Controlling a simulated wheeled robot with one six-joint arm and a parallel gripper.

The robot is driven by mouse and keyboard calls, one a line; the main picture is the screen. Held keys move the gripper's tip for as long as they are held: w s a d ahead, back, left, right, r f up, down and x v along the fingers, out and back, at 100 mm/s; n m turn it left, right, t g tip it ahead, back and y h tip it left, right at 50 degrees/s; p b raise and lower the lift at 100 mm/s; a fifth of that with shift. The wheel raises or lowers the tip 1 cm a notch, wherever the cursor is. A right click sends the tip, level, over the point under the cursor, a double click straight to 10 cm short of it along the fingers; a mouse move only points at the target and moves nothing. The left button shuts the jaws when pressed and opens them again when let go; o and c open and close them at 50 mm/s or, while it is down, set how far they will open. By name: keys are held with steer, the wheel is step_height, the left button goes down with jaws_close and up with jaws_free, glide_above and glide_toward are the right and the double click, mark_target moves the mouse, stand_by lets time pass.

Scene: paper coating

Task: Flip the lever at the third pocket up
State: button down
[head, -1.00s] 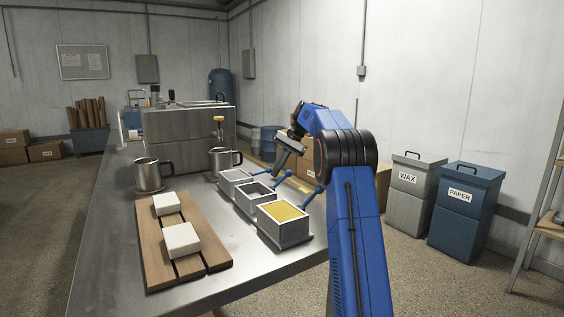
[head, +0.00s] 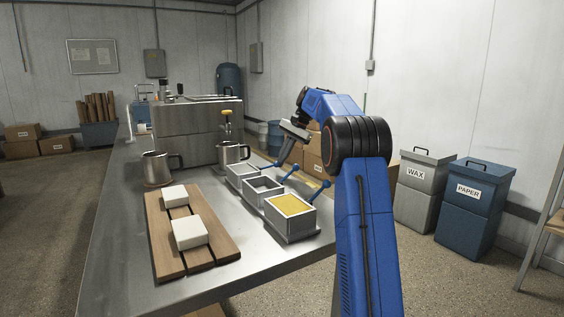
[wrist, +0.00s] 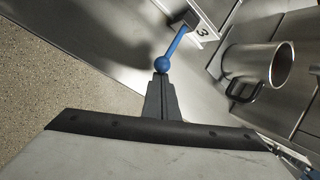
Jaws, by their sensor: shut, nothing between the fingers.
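Three metal pockets stand in a row on the table. The third pocket (head: 241,173) is the farthest in the head view; its "3" label (wrist: 203,31) shows in the wrist view. Its blue lever (wrist: 176,45) sticks out sideways and ends in a ball (wrist: 162,64). In the head view this lever (head: 267,167) is partly hard to make out beside my gripper (head: 279,163). In the wrist view my gripper (wrist: 161,80) is shut and empty, its tips right at the ball; I cannot tell whether they touch.
The middle pocket (head: 263,199) and the yellow-filled near pocket (head: 291,223) have their own levers close by. A metal mug (head: 230,154) stands beside the third pocket and another (head: 156,168) farther left. A wooden board (head: 165,245) holds two white blocks.

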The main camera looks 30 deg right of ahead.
steer(key=shift+a+r+h, duration=0.15)
steer(key=shift+r+h, duration=0.25)
steer(key=shift+r, duration=0.2)
steer(key=shift+a+r+h, duration=0.55)
steer(key=shift+r+h, duration=0.25)
steer(key=shift+r, duration=0.15)
steer(key=shift+a+r+h, duration=0.55)
steer(key=shift+r+h, duration=0.25)
steer(key=shift+r, duration=0.1)
